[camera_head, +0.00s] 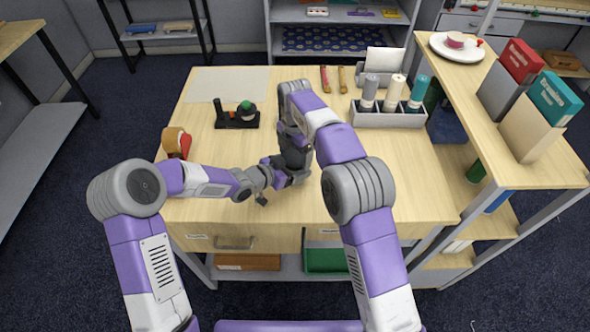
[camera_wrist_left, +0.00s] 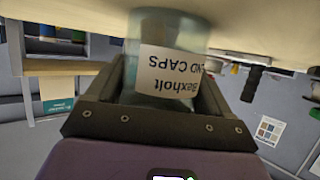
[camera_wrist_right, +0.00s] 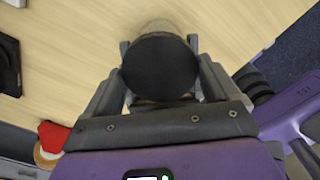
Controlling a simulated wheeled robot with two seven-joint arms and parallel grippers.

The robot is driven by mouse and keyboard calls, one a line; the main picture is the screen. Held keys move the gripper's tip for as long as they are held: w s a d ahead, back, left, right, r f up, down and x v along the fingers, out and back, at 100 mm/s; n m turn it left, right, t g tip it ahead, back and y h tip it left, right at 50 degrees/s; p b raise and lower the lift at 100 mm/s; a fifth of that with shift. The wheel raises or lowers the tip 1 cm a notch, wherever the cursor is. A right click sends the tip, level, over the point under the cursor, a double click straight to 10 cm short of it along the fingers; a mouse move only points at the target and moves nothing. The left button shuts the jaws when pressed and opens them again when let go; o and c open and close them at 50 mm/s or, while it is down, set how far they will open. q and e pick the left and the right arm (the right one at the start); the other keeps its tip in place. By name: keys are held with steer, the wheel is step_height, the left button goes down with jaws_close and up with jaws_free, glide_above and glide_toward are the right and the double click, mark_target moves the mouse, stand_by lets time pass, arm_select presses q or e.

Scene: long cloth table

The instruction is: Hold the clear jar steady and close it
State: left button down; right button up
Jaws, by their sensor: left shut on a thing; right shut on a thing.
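In the head view my right gripper (camera_head: 293,152) is directly above the left one, and my arms hide the jar and lid. I cannot tell whether the lid is seated.
A black stand with a green-topped piece (camera_head: 237,115) is left of my grippers. A red and tan object (camera_head: 177,142) is at the left edge. A grey tray (camera_head: 388,118) of bottles stands right. The front right tabletop is clear.

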steer(key=shift+m, duration=1.7)
steer(key=o, duration=0.9)
steer(key=shift+r, duration=0.1)
steer(key=shift+r, duration=2.2)
steer(key=shift+r, duration=0.1)
